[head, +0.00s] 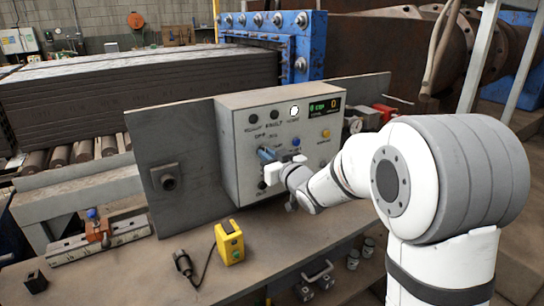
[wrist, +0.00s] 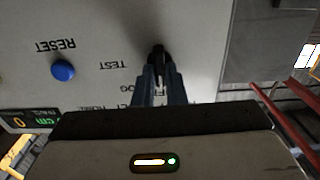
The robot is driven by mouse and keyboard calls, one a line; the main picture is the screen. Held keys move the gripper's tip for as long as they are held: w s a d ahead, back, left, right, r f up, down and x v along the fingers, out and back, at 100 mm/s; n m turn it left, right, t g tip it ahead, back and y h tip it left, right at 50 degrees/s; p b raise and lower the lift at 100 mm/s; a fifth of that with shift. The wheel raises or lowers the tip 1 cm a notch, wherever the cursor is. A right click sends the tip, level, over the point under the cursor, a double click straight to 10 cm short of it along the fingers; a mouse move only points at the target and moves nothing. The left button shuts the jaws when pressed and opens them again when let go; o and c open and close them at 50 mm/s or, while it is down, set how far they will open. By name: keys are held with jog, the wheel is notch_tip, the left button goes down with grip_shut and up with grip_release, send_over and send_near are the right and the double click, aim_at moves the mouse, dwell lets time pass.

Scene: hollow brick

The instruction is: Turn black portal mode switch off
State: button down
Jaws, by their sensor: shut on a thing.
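The black portal mode switch shows in the wrist view as a small dark knob (wrist: 158,50) on the grey panel face, between my fingertips. My gripper (wrist: 157,72) is shut on it, and the fingers hide most of the knob and part of the lettering. In the head view my gripper (head: 266,154) reaches the front of the grey control box (head: 230,130), just below the OFF and ON lettering. The switch itself is hidden there by the fingers, and I cannot tell which way it points.
The panel has a blue reset button (head: 296,142), a yellow button (head: 326,133), a lit white lamp (head: 294,110) and a display (head: 324,106) reading 0. A yellow button box (head: 229,242) and a black cabled device (head: 183,263) lie on the bench below.

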jog(key=c, duration=1.9)
grip_release()
jog(key=shift+f, duration=0.25)
jog(key=shift+o, duration=0.9)
jog(key=shift+w+f, duration=0.1)
jog(key=shift+w, duration=0.1)
jog(key=shift+o, duration=1.2)
jog(key=shift+r, duration=0.2)
jog(key=b+v, duration=0.1)
jog(key=v, duration=0.7)
